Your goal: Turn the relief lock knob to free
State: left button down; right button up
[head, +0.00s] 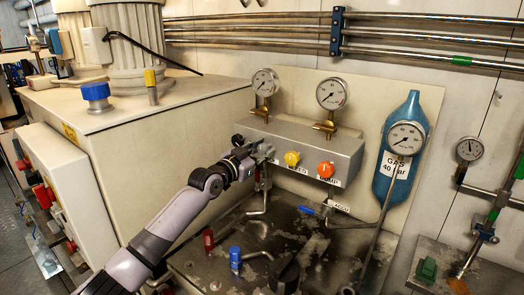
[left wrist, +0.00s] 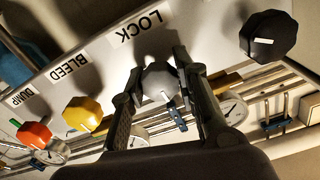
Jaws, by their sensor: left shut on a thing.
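The lock knob (left wrist: 159,86) is pale grey with a small white mark and sits under the LOCK label (left wrist: 138,28) in the left wrist view. My left gripper (head: 262,156) is at the left part of the grey valve box (head: 318,144). In the left wrist view its two fingers (left wrist: 158,72) stand on either side of the lock knob, shut on it. In the head view the gripper hides this knob. My right gripper is not in view.
A yellow bleed knob (head: 292,159) and an orange dump knob (head: 325,170) are to the right on the box. A black knob (left wrist: 268,36) is on the lock knob's other side. Two gauges (head: 265,82) (head: 331,94) stand above. A blue gas bottle (head: 411,112) is farther right.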

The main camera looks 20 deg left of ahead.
pick_arm(q)
jog(key=n, duration=0.4)
jog(key=shift+p, duration=0.4)
jog(key=n+p, duration=0.1)
jog(key=n, duration=0.4)
jog(key=shift+d, duration=0.1)
jog(key=n+p, duration=0.2)
jog(key=n, duration=0.2)
jog(key=shift+r, duration=0.1)
jog(key=shift+n+p, duration=0.8)
jog(key=shift+n, duration=1.4)
jog(key=c, duration=1.2)
grip_release()
jog(key=shift+s, duration=0.1)
